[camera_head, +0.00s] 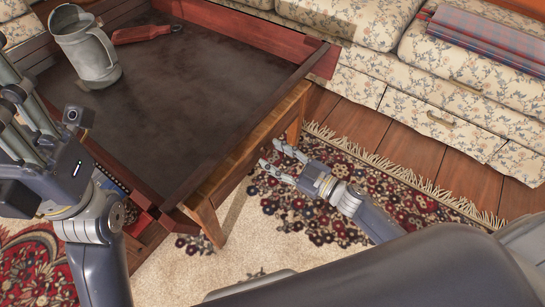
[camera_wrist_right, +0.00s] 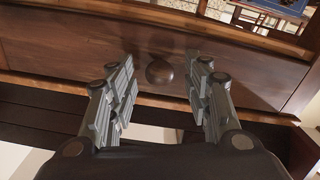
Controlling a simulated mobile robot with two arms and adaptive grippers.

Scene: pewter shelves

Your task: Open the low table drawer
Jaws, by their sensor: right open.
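The low table (camera_head: 262,130) has a dark recessed top and a wooden frame. In the right wrist view, its brown wooden drawer front (camera_wrist_right: 240,75) spans the picture, with a round dark knob (camera_wrist_right: 160,72) near the middle. The drawer looks shut there. My right gripper (camera_head: 269,155) is at the table's right end, beside the frame. Its open fingers (camera_wrist_right: 163,85) stand either side of the knob in that view, with gaps showing on both sides. My left gripper (camera_head: 22,110) is at the left edge, partly cut off; its fingertips are unclear.
A grey metal pitcher (camera_head: 86,48) and a red-handled tool (camera_head: 143,34) are on the tabletop. A floral sofa (camera_head: 350,62) with a folded plaid blanket (camera_head: 490,38) stands behind. A fringed patterned rug (camera_head: 400,195) covers the floor by my right gripper.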

